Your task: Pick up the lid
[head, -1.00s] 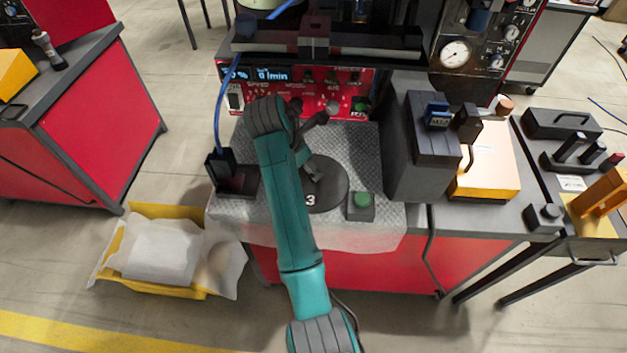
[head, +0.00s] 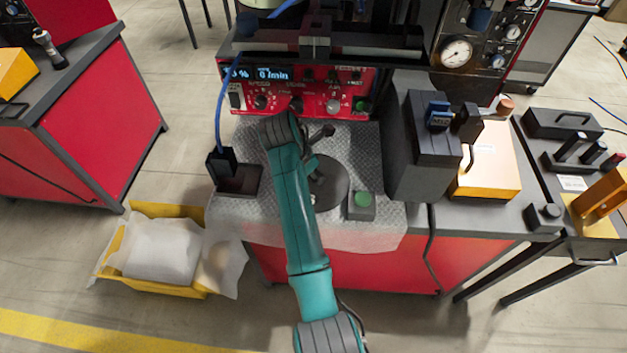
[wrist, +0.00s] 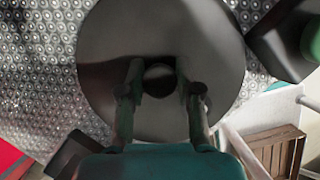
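The lid is a dark grey round disc (head: 333,190) lying on the textured mat, partly hidden behind my arm in the head view. In the wrist view the lid (wrist: 205,40) fills the middle, with a small dark round knob (wrist: 159,78) at its centre. My gripper (wrist: 163,85) is above the lid, its two fingers apart on either side of the knob. Gaps show between the fingers and the knob. In the head view my gripper is mostly hidden by the arm.
A green button box (head: 361,205) sits close right of the lid. A black holder with a blue cable (head: 237,180) stands to the left. A red control panel (head: 300,90) is behind, and a tall dark block (head: 422,150) is at the right. The mat (head: 355,150) is otherwise clear.

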